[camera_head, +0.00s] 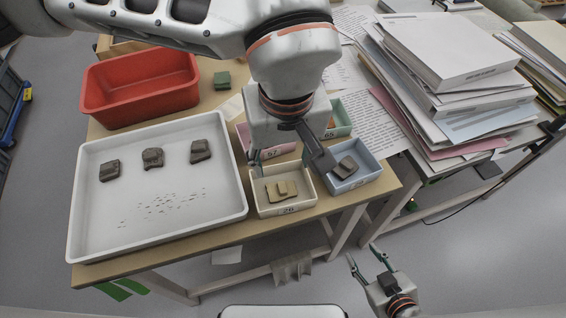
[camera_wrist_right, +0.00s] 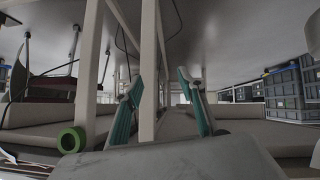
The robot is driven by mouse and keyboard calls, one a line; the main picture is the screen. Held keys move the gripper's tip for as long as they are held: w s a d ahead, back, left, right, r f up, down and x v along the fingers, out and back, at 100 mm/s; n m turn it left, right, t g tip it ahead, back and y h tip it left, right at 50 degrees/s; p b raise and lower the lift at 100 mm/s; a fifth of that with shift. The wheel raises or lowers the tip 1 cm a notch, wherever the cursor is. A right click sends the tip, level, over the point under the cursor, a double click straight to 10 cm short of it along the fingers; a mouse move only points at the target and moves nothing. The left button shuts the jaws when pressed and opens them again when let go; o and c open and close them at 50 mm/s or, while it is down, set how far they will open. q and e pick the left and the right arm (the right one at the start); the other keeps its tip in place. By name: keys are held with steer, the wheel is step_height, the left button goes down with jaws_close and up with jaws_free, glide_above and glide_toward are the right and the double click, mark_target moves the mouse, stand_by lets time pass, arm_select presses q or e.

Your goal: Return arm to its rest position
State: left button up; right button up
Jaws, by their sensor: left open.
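My left gripper (camera_head: 291,162) is open above the small boxes, its arm entering from the upper left. Below it is a cream box (camera_head: 262,209) with tan sherds (camera_head: 282,190). To its right a blue box (camera_head: 345,186) holds a dark sherd (camera_head: 344,167). A pink box (camera_head: 243,137) and a green box (camera_head: 345,117) are partly hidden behind the left arm. Three dark sherds (camera_head: 109,170), (camera_head: 153,157), (camera_head: 200,151) lie in the white tray (camera_head: 94,239). My right gripper (camera_head: 363,257) is open and empty beyond the table's front edge; its spread fingers show in the right wrist view (camera_wrist_right: 160,78).
Small crumbs lie in the white tray. A red bin (camera_head: 140,105) stands behind it, with a green block (camera_head: 222,80) nearby. Stacked papers and books (camera_head: 440,60) fill the right table. The floor around my right gripper looks clear. A green tape roll (camera_wrist_right: 71,140) shows in the right wrist view.

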steer(key=shift+w+r, duration=0.35)
steer(key=shift+w, duration=0.05)
